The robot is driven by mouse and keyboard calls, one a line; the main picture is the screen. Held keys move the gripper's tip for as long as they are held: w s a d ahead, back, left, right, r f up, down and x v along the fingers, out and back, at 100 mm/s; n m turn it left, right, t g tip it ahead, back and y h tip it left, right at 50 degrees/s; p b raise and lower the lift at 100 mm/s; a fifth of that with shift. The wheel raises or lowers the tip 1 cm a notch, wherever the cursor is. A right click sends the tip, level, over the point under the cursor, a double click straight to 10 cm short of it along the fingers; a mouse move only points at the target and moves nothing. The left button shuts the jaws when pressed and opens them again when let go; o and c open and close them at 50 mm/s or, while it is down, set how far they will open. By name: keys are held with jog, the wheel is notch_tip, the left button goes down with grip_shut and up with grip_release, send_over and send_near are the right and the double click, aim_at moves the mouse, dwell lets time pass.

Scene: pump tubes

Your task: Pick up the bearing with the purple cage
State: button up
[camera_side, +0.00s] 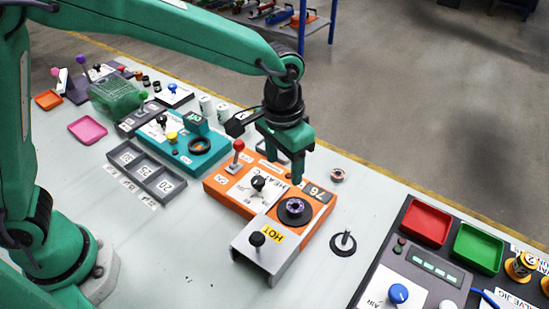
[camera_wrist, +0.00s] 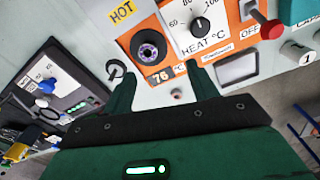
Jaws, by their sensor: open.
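The bearing with the purple cage (camera_side: 295,205) sits on the black round plate (camera_side: 283,217) of the orange heater (camera_side: 321,212). In the wrist view the same bearing (camera_wrist: 148,51) shows a dark ring with a purple tint, above the gap between my fingers. My gripper (camera_side: 286,168) hangs above the heater, behind the bearing in the side view, open and empty. In the wrist view my gripper's fingers (camera_wrist: 160,66) stand apart and do not touch the bearing. A second small bearing (camera_side: 337,175) lies on the table beside the heater; it also shows in the wrist view (camera_wrist: 177,94).
The heater has a red-knobbed lever (camera_side: 238,146), a dial (camera_side: 258,184) and a yellow HOT label (camera_side: 272,235). A black ring with an upright pin (camera_side: 343,243) is on its right. Red (camera_side: 427,223) and green (camera_side: 479,248) trays stand farther right.

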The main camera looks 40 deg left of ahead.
aim_at(296, 201)
jog(key=shift+d+f, duration=0.5)
jog(key=shift+f, duration=0.4)
jog(key=shift+d+f, duration=0.55)
jog(key=shift+f, duration=0.3)
jog(key=shift+d+f, duration=0.5)
jog(key=shift+f, duration=0.4)
jog(key=shift+w+f, duration=0.2)
jog(key=shift+f, duration=2.4)
jog(key=c, duration=1.1)
